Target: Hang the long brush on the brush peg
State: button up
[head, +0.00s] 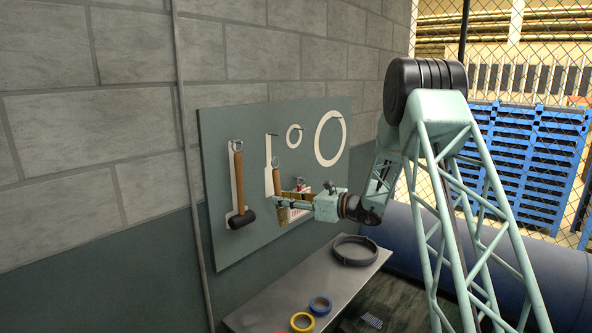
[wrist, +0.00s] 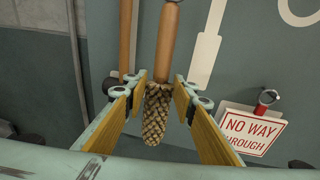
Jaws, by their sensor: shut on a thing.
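The long brush (head: 277,180) has a wooden handle with a ring at its top and hangs upright in my gripper (head: 281,199), in front of the board. In the wrist view the brown bristle head of the brush (wrist: 156,112) sits between the two wood-faced fingers of my gripper (wrist: 158,97), which are shut on it. The brush peg (head: 271,133) is above, at the top of a white painted outline (head: 268,150). The brush's ring is below the peg and apart from it. In the wrist view the outline (wrist: 205,52) lies right of the brush.
A mallet (head: 238,190) hangs on the grey-green board (head: 225,135) at left. A "NO WAY THROUGH" sign (wrist: 252,130) hangs on a red-ended hook at right. Round outlines with pegs are higher right. A bench (head: 275,308) below holds a dark ring (head: 355,251), and blue and yellow rings.

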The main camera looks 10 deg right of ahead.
jog(key=w+d+r+m+t, duration=0.1)
jog(key=w+d+r, duration=0.1)
jog(key=d+r, duration=0.1)
jog(key=w+d+r+m+t+h+p, duration=0.1)
jog(key=w+d+r+t, duration=0.1)
jog(key=r, duration=0.3)
jog(key=shift+w+d+r, duration=0.25)
jog(key=shift+d+r, duration=0.05)
jog(key=shift+d, duration=0.15)
jog(key=shift+w+a, duration=0.2)
jog(key=shift+a, duration=0.05)
jog(key=p+x, duration=0.2)
jog(key=x, duration=0.5)
jog(key=shift+w+a+f, duration=0.15)
jog(key=shift+w+f, duration=0.15)
jog(key=shift+f, duration=0.15)
dwell(0.9)
jog(key=shift+w+a, duration=0.1)
jog(key=shift+w, duration=0.05)
dwell(0.5)
jog(key=shift+b, duration=0.75)
dwell(1.0)
jog(key=shift+w+a+f+b, duration=0.35)
jog(key=shift+w+f+b, duration=0.15)
jog(key=shift+b, duration=0.35)
dwell(1.3)
